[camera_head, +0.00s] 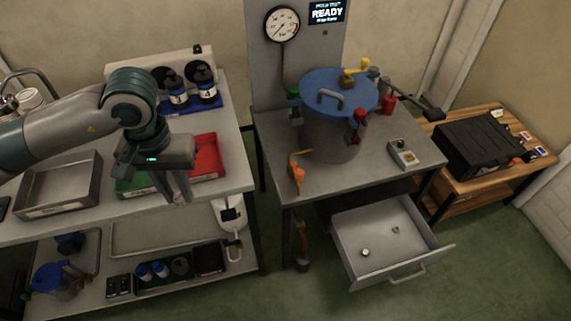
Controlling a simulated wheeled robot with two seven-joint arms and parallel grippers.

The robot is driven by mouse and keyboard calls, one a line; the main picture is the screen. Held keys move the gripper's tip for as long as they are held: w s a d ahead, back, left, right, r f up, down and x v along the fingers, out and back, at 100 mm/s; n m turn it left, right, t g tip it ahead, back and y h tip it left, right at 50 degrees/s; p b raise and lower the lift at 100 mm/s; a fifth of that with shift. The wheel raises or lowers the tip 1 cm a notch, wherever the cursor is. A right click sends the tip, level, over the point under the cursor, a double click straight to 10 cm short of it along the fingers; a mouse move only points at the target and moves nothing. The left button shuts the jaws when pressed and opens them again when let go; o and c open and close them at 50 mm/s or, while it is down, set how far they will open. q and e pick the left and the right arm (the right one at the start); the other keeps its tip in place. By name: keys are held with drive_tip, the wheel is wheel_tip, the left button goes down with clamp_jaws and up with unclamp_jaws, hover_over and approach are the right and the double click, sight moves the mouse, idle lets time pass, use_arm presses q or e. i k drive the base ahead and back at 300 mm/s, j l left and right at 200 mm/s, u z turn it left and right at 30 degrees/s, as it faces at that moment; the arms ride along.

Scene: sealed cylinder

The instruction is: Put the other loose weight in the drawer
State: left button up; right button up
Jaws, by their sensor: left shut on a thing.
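My left gripper (178,197) points down beside the green tray (135,186) and the red tray (207,158), near the front edge of the left table. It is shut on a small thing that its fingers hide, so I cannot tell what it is. The drawer (378,236) under the middle table is pulled open. A small pale-gold piece (365,252), perhaps a weight, lies in it, and a smaller grey piece (396,230) lies farther back. My right gripper is not in view.
A grey metal tray (60,186) sits on the left table. A black case (482,145) is on the right table. A gap separates the left and middle tables.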

sight(384, 247)
drive_tip(key=l+z, duration=0.15)
drive_tip(key=z, duration=0.25)
drive_tip(key=l+z, duration=0.2)
drive_tip(key=z, duration=0.25)
drive_tip(key=l+z, duration=0.2)
drive_tip(key=z, duration=0.2)
drive_tip(key=k+l, duration=0.05)
